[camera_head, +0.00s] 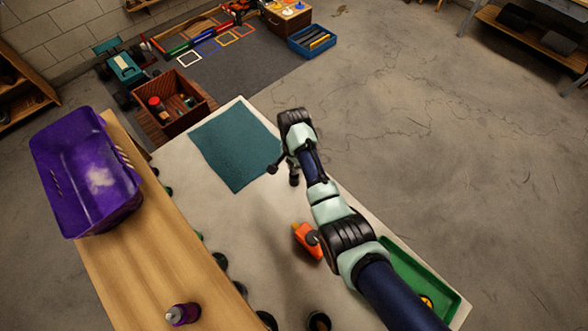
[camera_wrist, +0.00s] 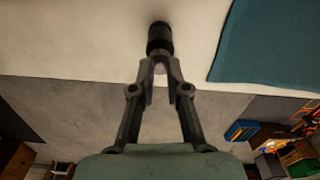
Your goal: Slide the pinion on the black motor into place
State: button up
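The black motor (camera_wrist: 159,38) is a short dark cylinder on the pale table top. In the wrist view it is directly beyond my fingertips. My gripper (camera_wrist: 161,66) has its two dark fingers converging, with the tips close together at the motor's near end. A small pale rounded spot shows between the tips. I cannot tell whether it is the pinion or the table behind, or whether the tips touch the motor. In the head view my gripper (camera_head: 287,166) is low over the table by the teal mat, and its fingers are too small to read. The pinion is not clearly visible.
The teal mat (camera_head: 233,146) lies beside my gripper. An orange tool (camera_head: 307,241) lies on the table near my arm. A green tray (camera_head: 441,284) is at the lower right. A purple bin (camera_head: 85,190) and purple bottle (camera_head: 182,314) are on the wooden bench at left.

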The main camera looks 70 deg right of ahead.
jog(key=shift+f+b, duration=0.5)
jog(key=shift+f, duration=0.4)
notch_tip(320, 180, up, 6)
jog(key=p, duration=0.6)
jog(key=shift+r, duration=0.15)
dwell(0.6)
